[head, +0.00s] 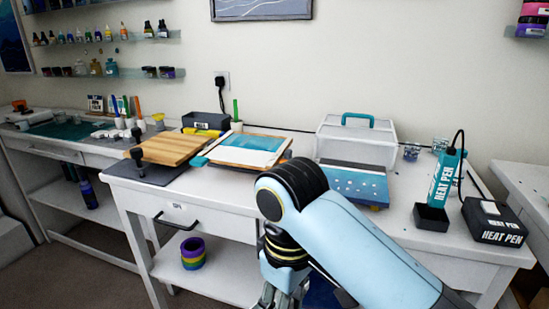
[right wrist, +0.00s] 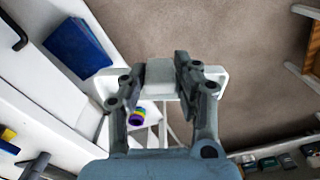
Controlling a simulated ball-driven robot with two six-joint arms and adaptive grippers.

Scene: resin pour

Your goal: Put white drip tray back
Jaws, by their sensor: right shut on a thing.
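The white drip tray (right wrist: 104,84) shows in the right wrist view, in front of my right gripper (right wrist: 160,78). The gripper's two fingers are shut on the tray's middle, on a pale grey-white block-like part. The tray is held over the brown floor, beside the white bench. In the head view my right gripper (head: 278,296) is at the bottom edge in front of the bench, partly cut off, and the tray cannot be made out there. My left gripper is in neither view.
The white bench (head: 222,192) bears a wooden board (head: 172,148), a blue-and-white picture panel (head: 243,150), a clear case (head: 355,143) and a heat pen (head: 445,178). Its lower shelf holds coloured tape rolls (head: 193,253). A blue block (right wrist: 77,46) lies on a white surface.

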